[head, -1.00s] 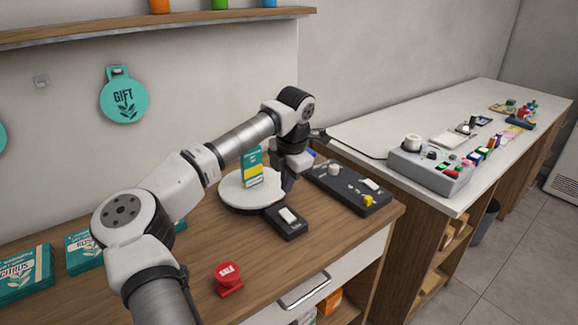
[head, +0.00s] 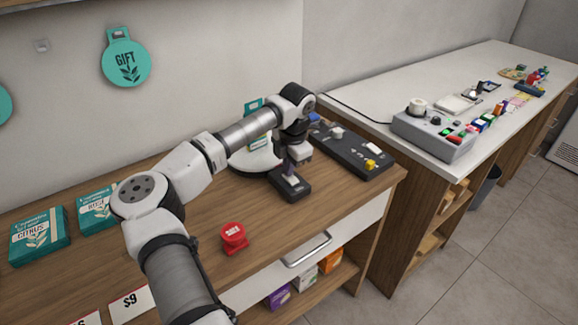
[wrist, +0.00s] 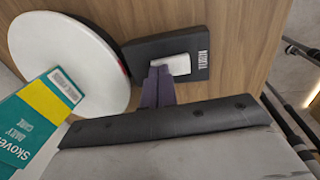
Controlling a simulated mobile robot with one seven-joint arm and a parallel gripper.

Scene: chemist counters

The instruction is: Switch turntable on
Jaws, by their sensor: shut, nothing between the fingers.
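The turntable (wrist: 62,45) is a white round disc on a dark base, and it carries a teal and yellow box (wrist: 45,105) in the wrist view. In the head view the turntable (head: 243,163) is partly hidden by my arm. A black switch box (head: 289,184) with a white rocker sits at its front right edge. The white rocker (wrist: 180,65) shows in the wrist view beside the word on the box. My gripper (head: 288,168) is shut and empty, its purple fingertips at the rocker's edge. I cannot tell whether they touch it.
A black control panel (head: 350,150) with knobs lies just right of my gripper. A red SALE stand (head: 234,238) is near the counter's front, and teal boxes (head: 40,237) lie at left. A grey console (head: 433,135) stands on the white counter.

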